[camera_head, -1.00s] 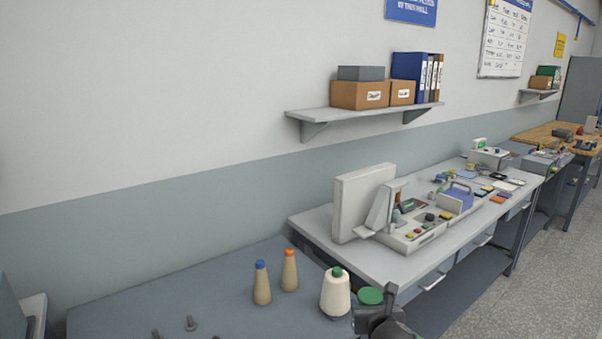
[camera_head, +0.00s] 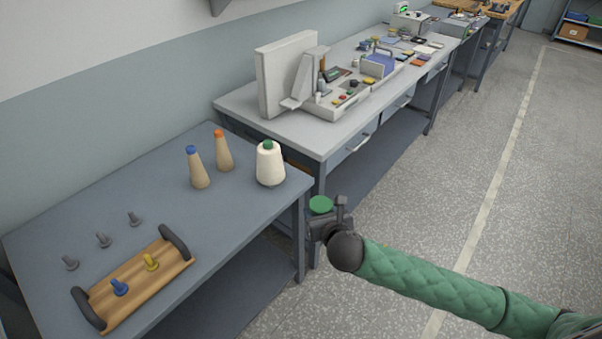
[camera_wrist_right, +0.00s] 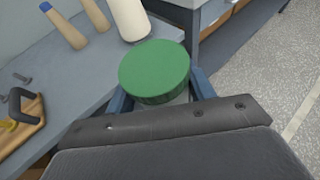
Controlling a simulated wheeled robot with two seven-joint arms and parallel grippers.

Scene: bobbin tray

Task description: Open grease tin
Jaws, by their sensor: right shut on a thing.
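A round green lid (camera_head: 320,204) shows at my right gripper (camera_head: 331,218) in the head view, beyond the right edge of the blue-grey table. In the right wrist view the green lid (camera_wrist_right: 154,70) fills the space between the blue fingers of my right gripper (camera_wrist_right: 162,95). The gripper is shut on it. A pale patch shows just under the lid; I cannot tell whether it is a tin body. No separate open tin is visible. My left gripper is not in view.
The blue-grey table (camera_head: 120,190) holds a white cone (camera_head: 270,165), two tan cones with blue (camera_head: 200,170) and orange (camera_head: 224,152) tips, grey pegs and a wooden tray (camera_head: 150,278) with two bobbins. A cluttered light workbench (camera_head: 270,118) stands behind. Open floor is on the right.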

